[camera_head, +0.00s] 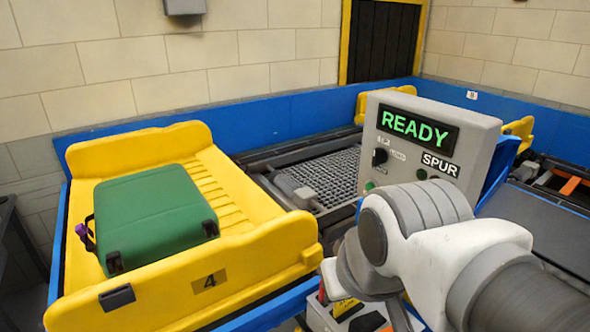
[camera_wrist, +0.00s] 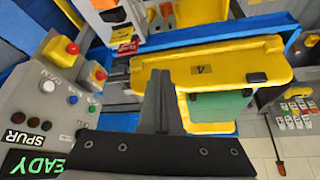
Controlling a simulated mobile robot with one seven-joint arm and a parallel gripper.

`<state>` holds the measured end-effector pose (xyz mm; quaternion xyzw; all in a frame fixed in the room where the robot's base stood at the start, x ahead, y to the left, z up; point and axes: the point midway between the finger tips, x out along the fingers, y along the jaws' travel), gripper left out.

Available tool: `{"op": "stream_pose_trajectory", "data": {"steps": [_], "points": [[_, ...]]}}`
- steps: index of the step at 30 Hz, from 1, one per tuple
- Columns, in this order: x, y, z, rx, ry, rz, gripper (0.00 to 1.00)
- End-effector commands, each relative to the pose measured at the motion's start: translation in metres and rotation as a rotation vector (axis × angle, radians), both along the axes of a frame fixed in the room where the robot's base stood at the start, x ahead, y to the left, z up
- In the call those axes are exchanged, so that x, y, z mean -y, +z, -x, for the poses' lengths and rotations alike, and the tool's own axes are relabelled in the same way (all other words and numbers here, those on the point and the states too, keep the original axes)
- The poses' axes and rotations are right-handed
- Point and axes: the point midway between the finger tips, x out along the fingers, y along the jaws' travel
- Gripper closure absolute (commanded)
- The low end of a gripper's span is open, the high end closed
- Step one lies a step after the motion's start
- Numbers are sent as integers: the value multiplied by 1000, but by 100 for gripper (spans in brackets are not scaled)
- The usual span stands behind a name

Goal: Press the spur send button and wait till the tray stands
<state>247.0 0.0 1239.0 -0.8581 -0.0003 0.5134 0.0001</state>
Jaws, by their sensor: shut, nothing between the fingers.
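A grey control box (camera_head: 408,110) shows a green READY display (camera_head: 415,124) and a SPUR label (camera_head: 440,165). The button lettering is too small to read. The yellow tray (camera_head: 262,262), marked 4, stands at the left with a green suitcase (camera_head: 155,217) in it. My gripper (camera_wrist: 160,72) is shut and empty, to the right of the buttons in the wrist view and apart from them. In the head view my arm hides it.
A conveyor grid (camera_head: 325,178) lies behind the box, edged by a blue side wall (camera_head: 275,115). More yellow trays (camera_head: 378,98) stand at the back. A red stop button (camera_wrist: 60,52) juts out near the box.

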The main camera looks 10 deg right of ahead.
Motion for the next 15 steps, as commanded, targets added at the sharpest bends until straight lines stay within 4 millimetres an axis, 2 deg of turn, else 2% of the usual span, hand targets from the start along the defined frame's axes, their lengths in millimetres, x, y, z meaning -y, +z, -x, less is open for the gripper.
{"op": "stream_pose_trajectory", "data": {"steps": [2, 5, 8, 15], "points": [[-1, -2, -5, 4, 6, -8, 100], [-1, -8, -22, 22, 20, -36, 100], [-1, -20, -54, 59, 35, -72, 100], [16, -69, -145, 181, 18, -79, 100]]}}
